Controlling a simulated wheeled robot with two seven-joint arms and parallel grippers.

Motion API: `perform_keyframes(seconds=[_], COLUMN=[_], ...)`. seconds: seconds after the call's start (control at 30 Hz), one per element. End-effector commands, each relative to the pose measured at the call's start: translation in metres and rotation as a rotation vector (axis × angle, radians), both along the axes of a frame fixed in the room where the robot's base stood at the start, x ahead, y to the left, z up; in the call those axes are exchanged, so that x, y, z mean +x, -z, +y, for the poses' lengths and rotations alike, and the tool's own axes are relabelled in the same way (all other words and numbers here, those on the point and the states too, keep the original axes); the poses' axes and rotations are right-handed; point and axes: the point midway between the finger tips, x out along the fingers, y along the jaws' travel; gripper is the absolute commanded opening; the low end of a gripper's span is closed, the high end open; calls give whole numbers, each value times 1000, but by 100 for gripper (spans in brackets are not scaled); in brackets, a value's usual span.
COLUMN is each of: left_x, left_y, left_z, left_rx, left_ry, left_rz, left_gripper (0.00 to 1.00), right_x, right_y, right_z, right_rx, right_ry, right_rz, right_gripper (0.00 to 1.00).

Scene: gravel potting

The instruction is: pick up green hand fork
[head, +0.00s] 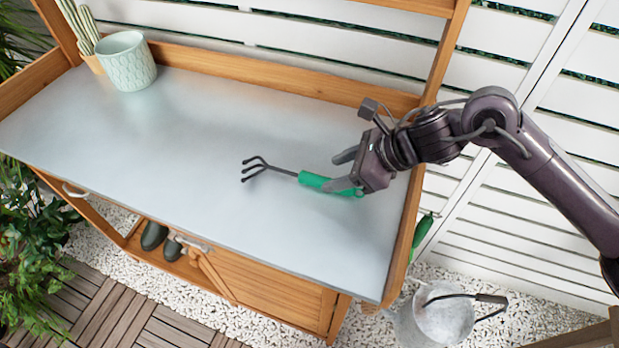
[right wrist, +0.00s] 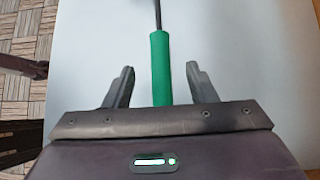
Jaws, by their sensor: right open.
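The green hand fork (head: 313,180) lies on the grey bench top, its dark tines pointing left and its green handle toward the right. My right gripper (head: 340,172) is over the handle from the right side, with its fingers on either side of it. In the right wrist view the green handle (right wrist: 160,70) runs between the two open fingers of my right gripper (right wrist: 160,84), with a gap on both sides.
The potting bench top (head: 200,135) is mostly clear, with wooden rims at the back and sides. A pale green pot (head: 125,62) stands at the back left corner beside a cactus (head: 78,25). A metal bucket (head: 440,320) stands on the gravel at the lower right.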

Motion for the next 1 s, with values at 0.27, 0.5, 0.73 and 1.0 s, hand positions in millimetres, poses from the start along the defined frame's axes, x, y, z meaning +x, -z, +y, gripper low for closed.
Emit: perform_keyframes(seconds=[0.27, 0.5, 0.73, 1.0], left_x=[-1, -1, 0, 0], left_y=[-15, -16, -16, -15], left_z=[-2, 10, 10, 7], left_rx=[-1, 12, 12, 8], left_ry=[4, -1, -2, -3], left_rz=[1, 0, 0, 0], left_gripper=[0, 0, 0, 0], right_x=[8, 10, 10, 10], right_y=[27, 35, 35, 35], right_z=[28, 34, 34, 33], right_rx=[2, 1, 1, 1], right_ry=[1, 2, 2, 2], right_rz=[4, 0, 0, 0], right_gripper=[51, 51, 34, 0])
